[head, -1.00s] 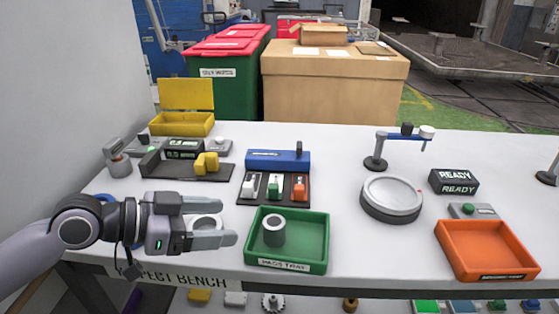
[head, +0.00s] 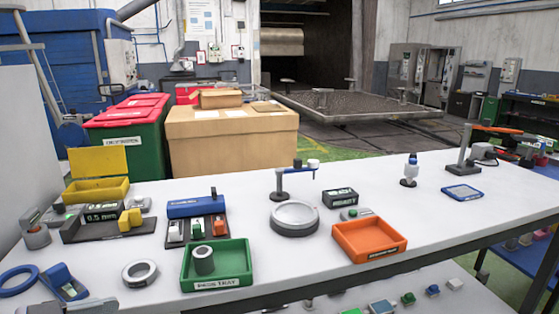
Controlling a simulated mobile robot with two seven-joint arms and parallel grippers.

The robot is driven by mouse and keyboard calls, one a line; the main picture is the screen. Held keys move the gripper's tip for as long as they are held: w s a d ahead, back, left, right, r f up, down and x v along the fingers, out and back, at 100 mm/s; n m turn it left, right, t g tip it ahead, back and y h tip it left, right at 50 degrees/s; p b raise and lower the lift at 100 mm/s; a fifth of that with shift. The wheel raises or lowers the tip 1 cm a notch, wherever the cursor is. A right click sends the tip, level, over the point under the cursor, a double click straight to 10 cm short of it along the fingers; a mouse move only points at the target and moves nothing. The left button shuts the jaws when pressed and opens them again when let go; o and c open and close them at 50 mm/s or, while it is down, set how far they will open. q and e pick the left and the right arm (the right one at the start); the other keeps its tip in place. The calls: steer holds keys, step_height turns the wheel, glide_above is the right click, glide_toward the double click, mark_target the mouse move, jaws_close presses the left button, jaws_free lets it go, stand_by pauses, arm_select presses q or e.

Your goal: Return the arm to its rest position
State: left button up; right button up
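A small grey piece of my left gripper (head: 92,306) shows at the bottom left edge of the head view, low in front of the bench. Most of that gripper and its arm are cut off, so its fingers cannot be judged. A grey metal ring (head: 140,273) lies on the white bench (head: 345,215), to the right of and beyond that piece and apart from it. My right gripper is out of view.
The green tray (head: 230,276) holds a grey cylinder (head: 204,260). A blue ring (head: 17,281) and a blue device (head: 62,283) lie near the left gripper. The orange tray (head: 371,246) and round grey turntable (head: 294,219) stand further right. The bench's right part has free room.

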arm_select(q)
step_height(320, 180, down, 9)
steer(key=w+a+n+t+y, duration=0.1)
steer(key=a+n+t+y, duration=0.1)
steer(key=n+y, duration=0.1)
steer(key=s+d+f+n+y+p, duration=0.1)
steer(key=s+d+f+y, duration=0.1)
steer(key=s+f, duration=0.3)
steer(key=s+d+f+n+g+y+p, duration=0.1)
steer(key=s+d+f, duration=0.3)
steer(key=f, duration=0.9)
steer(key=shift+s+n+y+p, duration=0.35)
steer(key=shift+s+n+y, duration=0.3)
steer(key=shift+s, duration=0.25)
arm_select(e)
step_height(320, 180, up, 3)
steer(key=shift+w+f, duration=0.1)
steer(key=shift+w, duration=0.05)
arm_select(q)
steer(key=shift+d, duration=0.1)
